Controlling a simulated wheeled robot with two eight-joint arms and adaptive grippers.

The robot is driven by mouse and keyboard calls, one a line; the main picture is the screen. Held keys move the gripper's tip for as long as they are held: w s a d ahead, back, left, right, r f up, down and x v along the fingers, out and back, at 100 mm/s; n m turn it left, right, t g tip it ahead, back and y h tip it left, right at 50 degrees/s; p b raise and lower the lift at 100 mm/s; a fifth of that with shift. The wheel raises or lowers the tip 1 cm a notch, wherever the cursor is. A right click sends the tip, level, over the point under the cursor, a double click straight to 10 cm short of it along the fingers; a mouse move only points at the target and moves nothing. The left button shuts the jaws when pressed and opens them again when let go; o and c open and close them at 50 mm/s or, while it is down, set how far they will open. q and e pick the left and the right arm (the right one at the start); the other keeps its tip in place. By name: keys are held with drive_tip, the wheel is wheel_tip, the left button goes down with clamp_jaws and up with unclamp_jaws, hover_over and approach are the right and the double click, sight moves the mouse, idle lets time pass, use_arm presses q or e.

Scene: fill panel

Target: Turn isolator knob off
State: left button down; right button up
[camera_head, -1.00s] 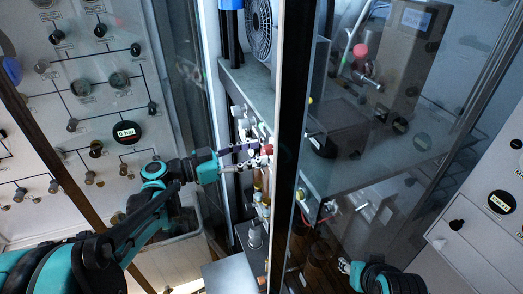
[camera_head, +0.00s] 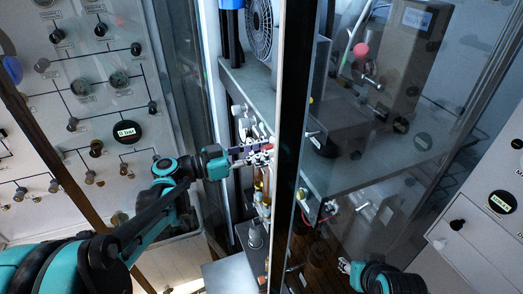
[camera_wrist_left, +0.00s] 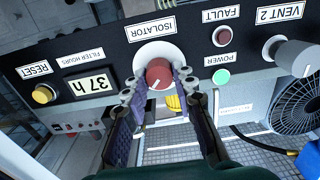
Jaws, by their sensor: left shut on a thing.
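The red isolator knob (camera_wrist_left: 159,73) sits on a round pale plate under the ISOLATOR label (camera_wrist_left: 155,30) in the left wrist view. A white mark on its face points down and slightly left. My left gripper (camera_wrist_left: 158,83) has its two purple-padded fingers on either side of the knob, shut on it. In the head view my left gripper (camera_head: 262,152) is at the narrow panel in the middle and mostly covers the knob. My right gripper (camera_head: 344,266) is small at the lower right, away from the knob; its fingers are too small to read.
Beside the knob are a yellow RESET button (camera_wrist_left: 44,94), a 37 h display (camera_wrist_left: 87,85), a green POWER light (camera_wrist_left: 221,77), a red FAULT light (camera_wrist_left: 224,36) and a grey VENT 2 knob (camera_wrist_left: 293,55). A glass door edge (camera_head: 292,130) stands close right of my left gripper.

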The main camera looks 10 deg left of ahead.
use_arm(q)
drive_tip(key=shift+n, duration=0.3)
drive_tip(key=n, duration=0.8)
drive_tip(key=shift+w+n, duration=0.1)
drive_tip(key=shift+n, duration=0.2)
drive_tip(key=n, duration=0.4)
drive_tip(key=shift+f+b, duration=0.1)
drive_tip(key=shift+b, duration=0.3)
drive_tip(key=shift+n, duration=2.2)
drive_tip(key=c, duration=1.2)
unclamp_jaws()
